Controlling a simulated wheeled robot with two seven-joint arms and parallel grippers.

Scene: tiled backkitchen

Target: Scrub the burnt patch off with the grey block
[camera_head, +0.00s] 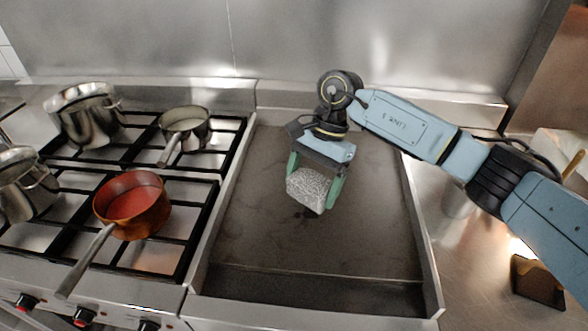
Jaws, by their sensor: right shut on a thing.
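My right gripper (315,188) points down over the flat griddle (260,240), with its green fingers shut on the grey block (308,190). The block is pale, speckled and rough. It is at or just above the griddle surface; I cannot tell whether it touches. A small dark burnt patch (309,213) shows at the block's lower edge, partly hidden by the block. My left gripper is out of view.
Raised metal walls edge the griddle. Left of it is a gas hob with a copper pan (132,204), a small steel saucepan (185,128) and steel pots (88,115). A dark object (538,282) stands on the right counter. The griddle's front is clear.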

